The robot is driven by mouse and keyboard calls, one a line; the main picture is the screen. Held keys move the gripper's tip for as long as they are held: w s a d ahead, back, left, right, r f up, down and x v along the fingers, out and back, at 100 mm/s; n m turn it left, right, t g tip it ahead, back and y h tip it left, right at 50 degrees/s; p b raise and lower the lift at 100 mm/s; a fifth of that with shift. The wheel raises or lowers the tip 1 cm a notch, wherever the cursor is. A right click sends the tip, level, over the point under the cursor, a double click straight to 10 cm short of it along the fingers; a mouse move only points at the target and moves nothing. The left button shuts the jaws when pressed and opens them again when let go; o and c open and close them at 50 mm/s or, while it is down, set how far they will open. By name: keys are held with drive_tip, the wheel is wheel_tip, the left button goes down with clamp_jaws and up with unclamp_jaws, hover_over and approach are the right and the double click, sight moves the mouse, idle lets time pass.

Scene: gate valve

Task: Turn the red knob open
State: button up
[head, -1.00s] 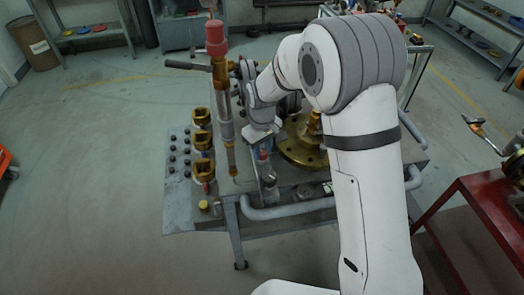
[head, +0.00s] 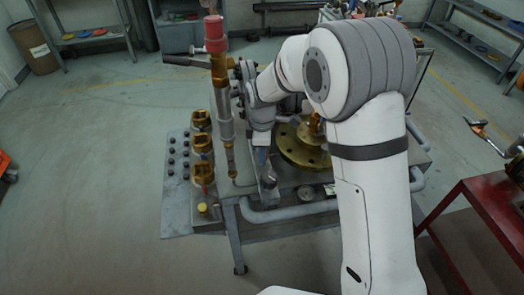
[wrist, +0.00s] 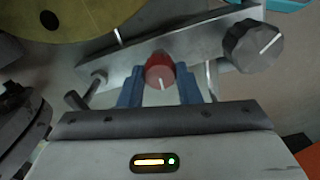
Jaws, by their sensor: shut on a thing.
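The red knob (wrist: 160,72) is round with a white line on its face, and it sits on a grey metal panel (wrist: 190,40). In the wrist view my gripper (wrist: 160,88) has its two blue fingers on either side of the knob, shut on it. The white line runs nearly straight up and down in that view. In the head view my gripper (head: 263,163) is low at the front edge of the bench, and I cannot make out the red knob there.
A dark grey faceted knob (wrist: 253,47) with a white line sits right of the red one. A brass flange (head: 303,147) is close to the right of my gripper. A tall pipe with a red cap (head: 215,34) stands to its left. A grey rail (head: 290,213) runs along the bench front.

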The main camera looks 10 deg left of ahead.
drive_tip(key=shift+n, duration=0.6)
drive_tip(key=o, duration=1)
drive_tip(key=shift+c, duration=0.2)
wheel_tip(320, 180, up, 8)
drive_tip(key=shift+f, duration=0.1)
drive_tip(key=shift+d, duration=0.1)
